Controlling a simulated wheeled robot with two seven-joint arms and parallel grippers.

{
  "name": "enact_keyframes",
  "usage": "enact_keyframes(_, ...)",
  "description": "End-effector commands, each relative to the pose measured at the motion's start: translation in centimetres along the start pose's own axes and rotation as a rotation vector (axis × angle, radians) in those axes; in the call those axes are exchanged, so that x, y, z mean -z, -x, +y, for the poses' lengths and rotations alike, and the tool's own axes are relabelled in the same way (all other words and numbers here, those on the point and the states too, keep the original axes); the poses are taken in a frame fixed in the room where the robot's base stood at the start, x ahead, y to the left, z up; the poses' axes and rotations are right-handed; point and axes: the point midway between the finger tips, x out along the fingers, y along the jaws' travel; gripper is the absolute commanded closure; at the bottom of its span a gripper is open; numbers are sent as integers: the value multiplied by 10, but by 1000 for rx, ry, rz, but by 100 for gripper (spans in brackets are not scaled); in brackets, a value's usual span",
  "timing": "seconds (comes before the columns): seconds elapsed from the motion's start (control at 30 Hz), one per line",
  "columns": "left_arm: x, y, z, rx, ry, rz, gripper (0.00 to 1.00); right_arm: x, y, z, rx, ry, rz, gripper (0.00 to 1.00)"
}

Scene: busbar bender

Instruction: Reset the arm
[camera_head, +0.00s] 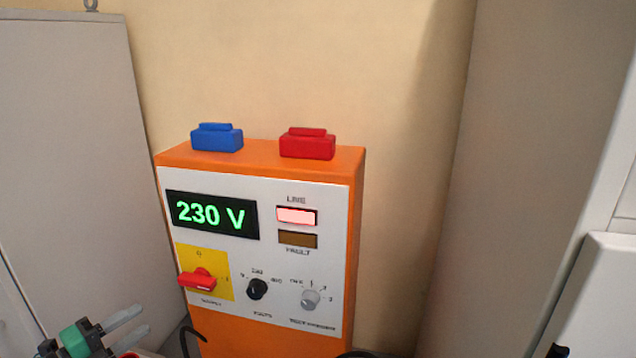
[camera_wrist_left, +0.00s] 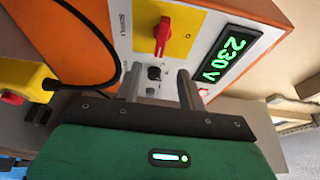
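My left gripper (camera_head: 131,328) shows at the bottom left of the head view, in front of and below an orange control box (camera_head: 357,200). In the left wrist view its two grey fingers (camera_wrist_left: 160,88) stand apart with nothing between them. The box front has a red rotary switch (camera_head: 198,280) on a yellow plate, and the fingers are apart from it. The green display (camera_head: 212,214) reads 230 V. The LINE lamp (camera_head: 296,215) is lit, and the FAULT lamp (camera_head: 296,240) is dark amber. My right gripper is not in view.
A black knob (camera_head: 257,289) and a grey knob (camera_head: 311,299) sit low on the panel. Blue (camera_head: 217,139) and red (camera_head: 307,145) blocks sit on top of the box. A grey cabinet (camera_head: 70,150) stands left. A yellow housing with a red button (camera_wrist_left: 22,82) shows in the wrist view.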

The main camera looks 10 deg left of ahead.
Motion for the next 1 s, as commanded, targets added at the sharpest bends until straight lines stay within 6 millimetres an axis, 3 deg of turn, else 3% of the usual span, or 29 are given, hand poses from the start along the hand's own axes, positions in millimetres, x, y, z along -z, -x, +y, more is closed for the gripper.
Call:
enact_keyframes(0.17,-7,8,24,13,155,-182,60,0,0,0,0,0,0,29)
enact_keyframes(0.3,-9,22,63,-2,371,-420,60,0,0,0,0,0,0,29)
enact_keyframes(0.47,9,40,115,-65,634,-670,60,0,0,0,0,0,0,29)
enact_keyframes(0.57,32,51,148,-132,798,-810,60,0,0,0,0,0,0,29)
enact_keyframes(0.7,82,63,190,-264,1023,-975,60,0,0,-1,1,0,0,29)
enact_keyframes(0.8,122,69,210,-372,1160,-1060,60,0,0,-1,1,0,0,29)
enact_keyframes(1.0,190,76,228,-567,1343,-1154,60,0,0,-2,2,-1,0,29)
